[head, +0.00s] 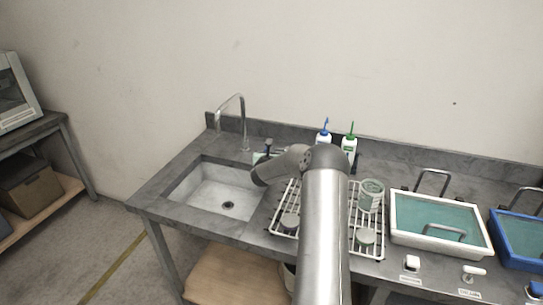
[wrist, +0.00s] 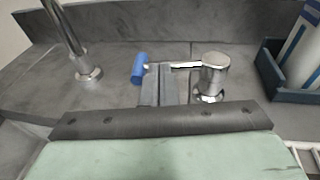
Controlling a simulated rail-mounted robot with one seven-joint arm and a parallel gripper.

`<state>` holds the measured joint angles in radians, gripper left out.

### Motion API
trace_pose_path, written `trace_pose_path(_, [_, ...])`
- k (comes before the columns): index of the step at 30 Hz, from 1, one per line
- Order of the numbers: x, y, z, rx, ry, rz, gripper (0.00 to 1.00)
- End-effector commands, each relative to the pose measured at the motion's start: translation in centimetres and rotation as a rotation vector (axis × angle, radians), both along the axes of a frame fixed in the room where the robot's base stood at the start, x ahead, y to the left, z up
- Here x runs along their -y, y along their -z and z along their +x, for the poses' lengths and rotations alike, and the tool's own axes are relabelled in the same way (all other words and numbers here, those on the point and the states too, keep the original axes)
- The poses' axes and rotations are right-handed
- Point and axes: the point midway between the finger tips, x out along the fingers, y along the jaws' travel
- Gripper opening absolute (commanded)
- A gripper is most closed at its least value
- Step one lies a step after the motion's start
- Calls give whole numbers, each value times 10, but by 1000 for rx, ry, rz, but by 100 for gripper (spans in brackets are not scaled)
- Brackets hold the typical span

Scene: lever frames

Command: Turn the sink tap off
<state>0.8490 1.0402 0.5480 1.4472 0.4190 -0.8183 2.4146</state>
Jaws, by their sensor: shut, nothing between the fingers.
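The tap's chrome spout (head: 243,112) arches up behind the sink (head: 222,188). Its base shows in the wrist view (wrist: 88,73). The tap's lever is a chrome knob (wrist: 213,76) with a thin arm pointing left to a blue end grip (wrist: 139,68). No water stream is visible.
Blue-capped (head: 323,136) and green-capped (head: 349,142) bottles stand right of the tap in a dark blue holder (wrist: 287,84). A white tray (head: 440,246) stands farther right.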

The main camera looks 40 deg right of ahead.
Motion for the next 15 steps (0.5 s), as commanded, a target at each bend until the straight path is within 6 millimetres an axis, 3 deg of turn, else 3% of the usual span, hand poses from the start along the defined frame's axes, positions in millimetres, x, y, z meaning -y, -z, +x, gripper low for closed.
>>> trace_pose_path(2, [3,11,5,4,0,-1,0])
trace_pose_path(15, [11,0,15,4,-1,-3,0])
